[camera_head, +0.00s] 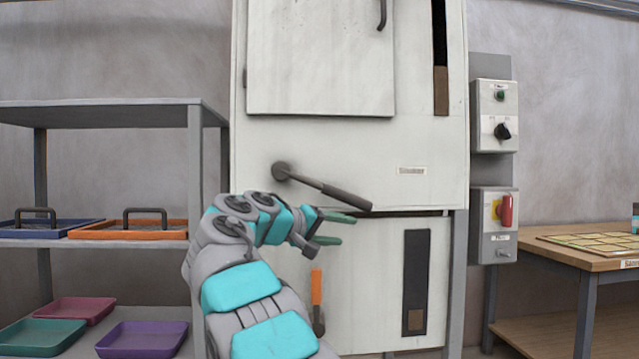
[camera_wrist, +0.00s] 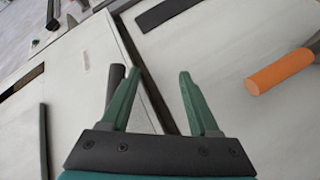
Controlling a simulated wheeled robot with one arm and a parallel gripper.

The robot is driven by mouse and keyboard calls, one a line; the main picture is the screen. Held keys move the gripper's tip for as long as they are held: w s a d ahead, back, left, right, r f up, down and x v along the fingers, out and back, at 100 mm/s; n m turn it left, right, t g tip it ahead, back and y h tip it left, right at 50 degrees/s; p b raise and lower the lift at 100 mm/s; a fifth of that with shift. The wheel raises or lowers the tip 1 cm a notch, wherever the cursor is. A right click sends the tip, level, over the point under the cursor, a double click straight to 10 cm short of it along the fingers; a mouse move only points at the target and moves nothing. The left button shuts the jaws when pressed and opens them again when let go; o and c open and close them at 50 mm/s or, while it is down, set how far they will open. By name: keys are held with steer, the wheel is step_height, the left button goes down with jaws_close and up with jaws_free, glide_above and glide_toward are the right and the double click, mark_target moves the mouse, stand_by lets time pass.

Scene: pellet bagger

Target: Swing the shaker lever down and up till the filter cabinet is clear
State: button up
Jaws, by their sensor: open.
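The shaker lever (camera_head: 345,196) is a dark bar on a round pivot on the pale filter cabinet (camera_head: 350,140). It slants down to the right, its thick grip end lowest. My gripper (camera_head: 338,229) is open and empty, just below the grip near the cabinet's lower edge. In the wrist view, my gripper (camera_wrist: 159,75) has green fingers spread apart. A dark rod end, apparently the lever grip (camera_wrist: 115,78), shows beside and partly behind the left finger, outside the jaws. A tall dark slot (camera_head: 440,45) at the cabinet's upper right has brown fill at its bottom.
Below, an orange-handled lever (camera_head: 316,288) hangs on the lower panel, beside a dark window (camera_head: 415,270) with brown at its bottom. Switch boxes (camera_head: 494,115) with a red knob (camera_head: 506,210) are at right. A tray shelf (camera_head: 110,115) stands left, a wooden table (camera_head: 590,262) right.

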mark_target(336, 197)
steer(key=a+r+m+h, duration=0.1)
steer(key=r, duration=0.1)
steer(key=s+a+r+h+p, duration=0.1)
steer(key=a+r, duration=0.1)
steer(key=r, duration=0.1)
steer(key=a+r+m+p, duration=0.1)
steer(key=a+r, duration=0.1)
steer(key=shift+s+r+m+h, duration=0.2)
steer(key=shift+m+h, duration=0.1)
steer(key=shift+h, duration=0.1)
steer(key=x, duration=0.7)
steer(key=shift+w+d, duration=0.15)
steer(key=shift+d, duration=0.15)
jaws_close()
stand_by(0.6)
